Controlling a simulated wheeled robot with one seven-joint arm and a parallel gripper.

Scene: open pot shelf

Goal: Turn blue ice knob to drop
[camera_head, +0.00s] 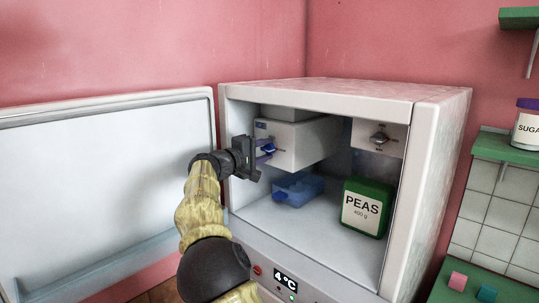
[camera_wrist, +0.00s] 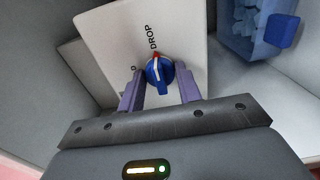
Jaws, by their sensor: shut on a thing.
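The blue ice knob (camera_head: 270,149) sits on the front of a white box (camera_head: 309,143) at the upper left inside the open freezer. In the wrist view the knob (camera_wrist: 159,73) has a white line and a red tip, and the red tip points at the word DROP on the box face (camera_wrist: 120,30). My gripper (camera_head: 264,151) reaches in from the left, its purple fingers on either side of the knob and shut on it. In the wrist view, other lettering beside the left finger of my gripper (camera_wrist: 160,82) is partly hidden.
A blue tray (camera_head: 300,186) lies below the box, also in the wrist view (camera_wrist: 260,38). A green PEAS container (camera_head: 367,207) stands right of it. The open door (camera_head: 105,170) spreads left.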

